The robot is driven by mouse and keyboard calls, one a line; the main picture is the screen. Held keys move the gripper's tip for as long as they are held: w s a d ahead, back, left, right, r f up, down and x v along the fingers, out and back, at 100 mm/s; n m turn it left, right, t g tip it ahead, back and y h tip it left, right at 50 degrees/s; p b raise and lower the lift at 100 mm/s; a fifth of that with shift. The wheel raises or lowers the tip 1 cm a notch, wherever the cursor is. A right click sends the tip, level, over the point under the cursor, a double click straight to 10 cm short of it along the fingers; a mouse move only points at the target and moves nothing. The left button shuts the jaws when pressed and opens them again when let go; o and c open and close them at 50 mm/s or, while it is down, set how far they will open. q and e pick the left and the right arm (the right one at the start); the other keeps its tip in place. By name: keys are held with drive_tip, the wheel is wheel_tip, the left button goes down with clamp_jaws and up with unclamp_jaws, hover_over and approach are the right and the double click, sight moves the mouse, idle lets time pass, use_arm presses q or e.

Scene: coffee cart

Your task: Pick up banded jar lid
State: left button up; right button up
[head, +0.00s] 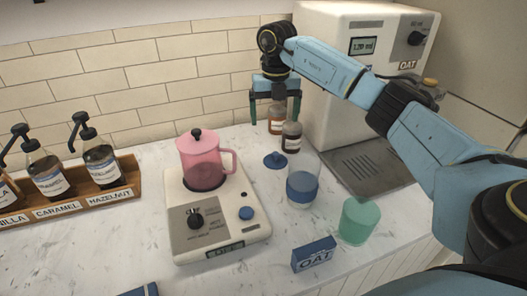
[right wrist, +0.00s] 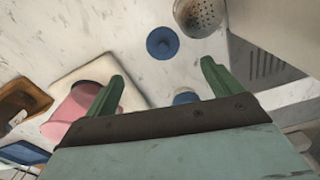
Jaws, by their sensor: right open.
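The blue jar lid (head: 275,160), round with a small knob on top, lies on the counter between the scale and the bottles. It also shows in the right wrist view (right wrist: 162,43), beyond the fingertips. The clear jar with a blue band (head: 302,187) stands open to the right of the lid, and its blue part shows in the right wrist view (right wrist: 186,97). My right gripper (head: 275,108) is open and empty, raised above the counter with its fingers apart. Its fingers also frame the right wrist view (right wrist: 160,82). My left gripper is not in view.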

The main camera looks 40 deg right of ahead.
hover_over(276, 154)
drive_tip(key=f, duration=0.6)
drive_tip(key=shift+w+d+f+b, duration=0.1)
drive_tip(key=shift+w+f+b, duration=0.1)
drive_tip(key=shift+b, duration=0.1)
drive_tip(key=shift+f, duration=0.9)
drive_tip(key=f, duration=0.3)
drive_tip(key=shift+s+f, duration=0.3)
drive_tip(key=shift+f, duration=0.4)
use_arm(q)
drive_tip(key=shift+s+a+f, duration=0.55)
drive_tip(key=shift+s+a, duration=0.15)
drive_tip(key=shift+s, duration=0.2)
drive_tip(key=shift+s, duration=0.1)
use_arm(e)
drive_tip(key=c, duration=0.5)
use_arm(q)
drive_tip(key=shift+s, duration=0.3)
use_arm(e)
drive_tip(key=c, duration=0.6)
